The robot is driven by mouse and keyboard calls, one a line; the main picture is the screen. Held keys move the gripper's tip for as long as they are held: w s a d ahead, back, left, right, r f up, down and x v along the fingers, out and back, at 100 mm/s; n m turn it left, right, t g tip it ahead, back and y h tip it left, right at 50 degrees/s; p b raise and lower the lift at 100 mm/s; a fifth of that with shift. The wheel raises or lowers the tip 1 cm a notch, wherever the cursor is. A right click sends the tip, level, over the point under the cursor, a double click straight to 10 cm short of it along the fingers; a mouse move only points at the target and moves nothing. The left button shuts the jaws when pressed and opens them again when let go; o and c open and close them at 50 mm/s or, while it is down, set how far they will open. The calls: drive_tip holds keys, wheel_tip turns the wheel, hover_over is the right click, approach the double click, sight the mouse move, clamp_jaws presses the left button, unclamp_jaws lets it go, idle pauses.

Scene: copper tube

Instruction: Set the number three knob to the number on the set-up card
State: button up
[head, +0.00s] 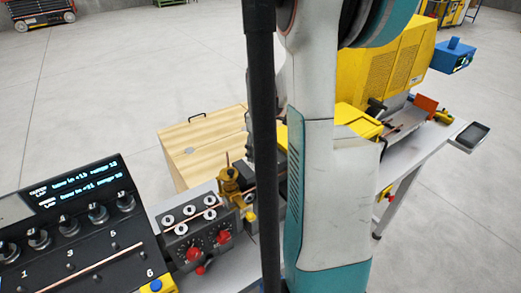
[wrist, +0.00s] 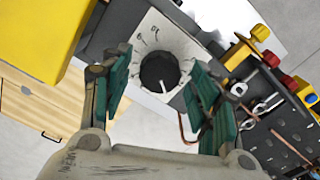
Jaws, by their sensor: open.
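In the wrist view my gripper (wrist: 160,64) is open, its two teal pads apart on either side of a round black knob (wrist: 157,73). The knob has a white pointer line and sits on a white dial plate (wrist: 150,34) with small dark marks. I cannot tell whether the pads touch it, or read its number. In the head view my arm and a dark post hide this knob and my gripper. A black panel (head: 84,250) at the left carries several silver-and-black knobs and white numbers, including 3 and 6. No set-up card can be read.
A display (head: 80,188) shows small cyan lines. A grey roller unit (head: 198,228) with red knobs holds a copper tube (head: 190,218). A wooden cabinet (head: 200,148) stands behind. A yellow machine (head: 388,75) and blue box (head: 452,57) are at the right. Open floor lies beyond.

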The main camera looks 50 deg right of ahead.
drive_tip(key=shift+f, duration=0.1)
drive_tip(key=c, duration=1.1)
drive_tip(key=shift+o, duration=0.2)
drive_tip(key=shift+m+b, duration=0.3)
drive_tip(key=m+b, duration=0.2)
drive_tip(key=m, duration=0.1)
drive_tip(key=shift+f+m, duration=0.1)
drive_tip(key=shift+m, duration=0.3)
drive_tip(key=m+b, duration=0.3)
drive_tip(key=m, duration=0.3)
drive_tip(key=o, duration=1.1)
drive_tip(key=shift+c, duration=0.2)
